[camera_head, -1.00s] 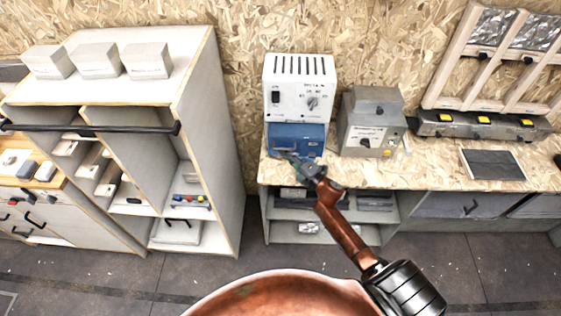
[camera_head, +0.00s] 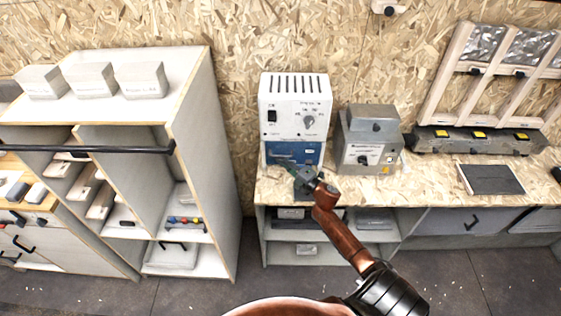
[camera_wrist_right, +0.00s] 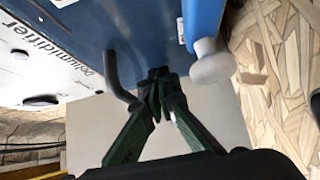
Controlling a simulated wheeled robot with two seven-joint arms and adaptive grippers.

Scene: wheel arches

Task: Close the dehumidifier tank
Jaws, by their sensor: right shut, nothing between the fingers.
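The dehumidifier (camera_head: 293,95) is a white box with top vents, a knob and a switch, standing on the chipboard worktop. Its blue tank (camera_head: 309,152) sits at the bottom front, below the white housing. The tank's front is partly hidden by my right gripper (camera_head: 284,161), and I cannot tell whether it is fully flush. In the right wrist view the blue tank (camera_wrist_right: 95,28) fills the top, with a dark handle (camera_wrist_right: 113,75) on it. My right gripper (camera_wrist_right: 159,78) is shut and empty, its tips beside the handle, at or very near the tank face. My left gripper is not in view.
A grey metal box (camera_head: 368,140) stands just right of the dehumidifier. A dark flat panel (camera_head: 490,179) lies farther right on the worktop (camera_head: 431,180). A tall white shelf unit (camera_head: 208,170) stands to the left, with a floor gap between. Open shelves lie under the worktop.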

